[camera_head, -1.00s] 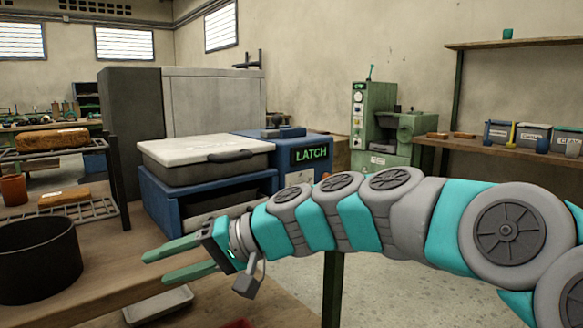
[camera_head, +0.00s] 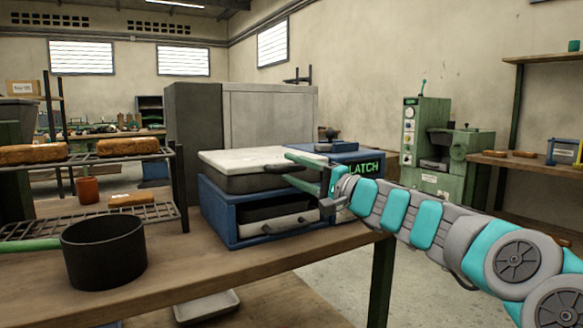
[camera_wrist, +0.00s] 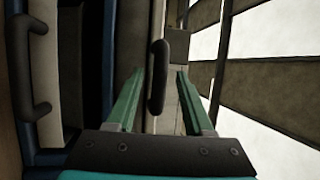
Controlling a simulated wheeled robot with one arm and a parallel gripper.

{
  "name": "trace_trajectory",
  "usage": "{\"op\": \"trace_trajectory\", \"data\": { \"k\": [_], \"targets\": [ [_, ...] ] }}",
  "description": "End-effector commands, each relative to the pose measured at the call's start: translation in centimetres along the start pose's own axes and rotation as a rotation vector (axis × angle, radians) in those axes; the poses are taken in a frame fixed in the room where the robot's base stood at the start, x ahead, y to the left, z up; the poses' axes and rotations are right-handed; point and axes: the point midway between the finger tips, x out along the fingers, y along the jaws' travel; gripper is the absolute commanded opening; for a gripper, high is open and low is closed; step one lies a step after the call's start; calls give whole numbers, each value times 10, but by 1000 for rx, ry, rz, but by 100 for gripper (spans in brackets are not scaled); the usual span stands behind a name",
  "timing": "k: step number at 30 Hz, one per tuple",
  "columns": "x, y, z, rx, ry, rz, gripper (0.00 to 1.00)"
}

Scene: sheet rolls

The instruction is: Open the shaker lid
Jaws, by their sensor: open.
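The shaker (camera_head: 222,222) is a blue box on the wooden bench in the head view. Its lid (camera_head: 240,160) is grey with a pale top and lies flat and closed. My gripper (camera_head: 287,168) is open at the lid's front right, its green fingers pointing left towards the dark lid handle. In the wrist view the dark handle bar (camera_wrist: 157,75) shows between the two open fingers; contact cannot be told. A lit green LATCH sign (camera_head: 366,168) is on the blue housing right of the lid, partly covered by my gripper.
A black pot (camera_head: 104,255) stands on the bench (camera_head: 190,275) at left. A wire rack (camera_head: 165,212) with brown loaf-like blocks stands behind it. A drawer (camera_head: 265,232) with a dark handle sits under the lid. A green machine (camera_head: 425,145) stands back right.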

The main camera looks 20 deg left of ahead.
Motion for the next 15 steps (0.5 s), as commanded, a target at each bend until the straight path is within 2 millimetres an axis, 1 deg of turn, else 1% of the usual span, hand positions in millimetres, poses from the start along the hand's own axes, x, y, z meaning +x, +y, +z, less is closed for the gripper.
{"op": "trace_trajectory", "data": {
  "k": [1,4,12,13,15],
  "targets": [
    [5,1,0,0,-1,2,52],
    [11,1,1,0,-2,3,52],
    [12,1,1,0,-2,1,52],
    [12,1,1,0,-2,1,51],
    [12,1,1,0,-2,1,43]
  ]
}}
